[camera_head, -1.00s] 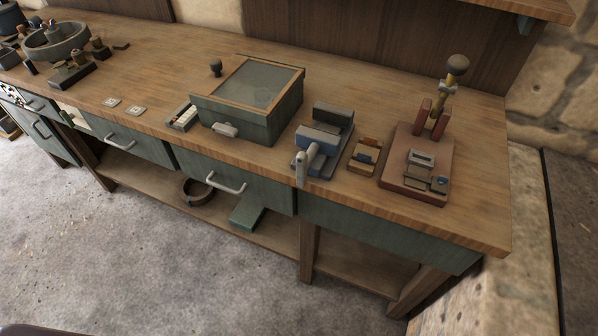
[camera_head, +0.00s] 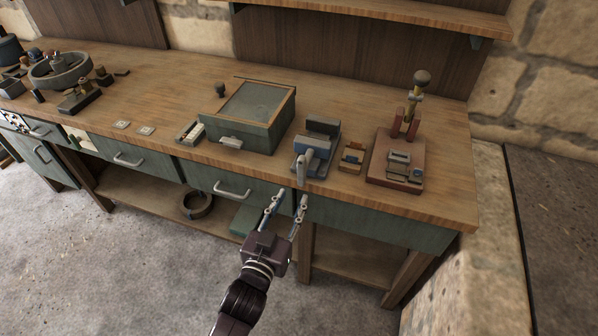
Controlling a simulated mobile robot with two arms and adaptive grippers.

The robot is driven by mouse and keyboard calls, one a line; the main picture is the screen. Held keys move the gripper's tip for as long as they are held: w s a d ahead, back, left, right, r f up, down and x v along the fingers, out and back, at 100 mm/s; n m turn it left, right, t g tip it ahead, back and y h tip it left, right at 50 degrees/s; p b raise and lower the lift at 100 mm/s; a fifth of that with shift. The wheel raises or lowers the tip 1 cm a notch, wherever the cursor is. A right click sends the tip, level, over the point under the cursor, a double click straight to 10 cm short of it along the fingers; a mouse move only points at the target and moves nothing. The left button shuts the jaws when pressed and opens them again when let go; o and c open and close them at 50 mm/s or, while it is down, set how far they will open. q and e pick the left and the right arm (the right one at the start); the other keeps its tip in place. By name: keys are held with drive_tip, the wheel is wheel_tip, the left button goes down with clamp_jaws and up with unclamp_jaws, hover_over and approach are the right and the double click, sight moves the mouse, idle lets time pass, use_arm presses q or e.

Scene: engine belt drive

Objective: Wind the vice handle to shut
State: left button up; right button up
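The vice (camera_head: 316,146) stands near the front edge of the bench, a blue and dark grey block with jaws on top. Its light grey handle (camera_head: 302,169) is at the front, hanging over the bench edge. Whether the vice jaws are fully apart is too small to tell.
A glass-topped green box (camera_head: 245,138) stands left of the vice. A small wooden block piece (camera_head: 352,157) and a red-brown press (camera_head: 392,172) stand right of it. The wooden bench (camera_head: 440,200) has drawers with a metal handle (camera_head: 232,190) below its front edge.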

sight(301, 172)
use_arm(q)
drive_tip(key=shift+t, duration=0.4)
drive_tip(key=shift+w+d+r+p, duration=0.2)
drive_tip(key=shift+w+d+r, duration=0.4)
drive_tip(key=shift+w, duration=0.65)
drive_tip(key=shift+w+d+r+p, duration=0.3)
drive_tip(key=shift+w+r, duration=0.5)
drive_tip(key=shift+w, duration=0.4)
drive_tip(key=shift+w+d+r+p, duration=0.15)
drive_tip(key=shift+w+d+r, duration=0.45)
drive_tip(key=shift+w, duration=0.65)
drive_tip(key=shift+a+r, duration=0.1)
drive_tip(key=shift+a, duration=0.05)
drive_tip(key=shift+c, duration=0.4)
clamp_jaws()
